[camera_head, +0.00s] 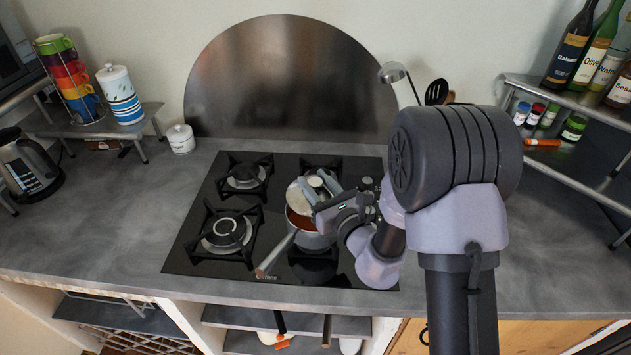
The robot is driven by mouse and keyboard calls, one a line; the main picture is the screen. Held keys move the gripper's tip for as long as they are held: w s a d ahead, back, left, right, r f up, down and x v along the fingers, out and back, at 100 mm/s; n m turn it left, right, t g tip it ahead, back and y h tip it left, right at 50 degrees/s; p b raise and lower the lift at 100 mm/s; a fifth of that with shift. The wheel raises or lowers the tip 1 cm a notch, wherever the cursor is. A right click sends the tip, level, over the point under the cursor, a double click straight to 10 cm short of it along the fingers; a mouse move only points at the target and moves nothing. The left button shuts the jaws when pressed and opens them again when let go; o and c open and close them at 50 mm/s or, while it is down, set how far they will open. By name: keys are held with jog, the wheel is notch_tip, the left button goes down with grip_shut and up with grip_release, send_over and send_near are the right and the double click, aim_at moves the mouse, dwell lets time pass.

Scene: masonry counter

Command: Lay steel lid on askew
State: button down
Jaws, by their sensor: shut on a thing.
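The steel lid (296,198) is a pale round disc over the saucepan on the hob. My gripper (316,183) comes in from the right and is shut on the lid, around its knob. The steel saucepan (308,239) stands on the front right burner, its handle pointing to the lower left. Reddish-brown contents show at its front, where the lid leaves the opening uncovered. The lid is shifted toward the back of the pan. I cannot tell whether it touches the rim. My gripper and wrist hide the pan's right side.
The black gas hob (192,262) has bare burners on the left. A steel splashback (285,80) stands behind it. A kettle (27,168) and a small white jar (181,139) are at left.

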jog(key=shift+f+b, duration=0.35)
dwell(0.5)
jog(key=c, duration=0.8)
grip_release()
jog(key=shift+c, duration=0.2)
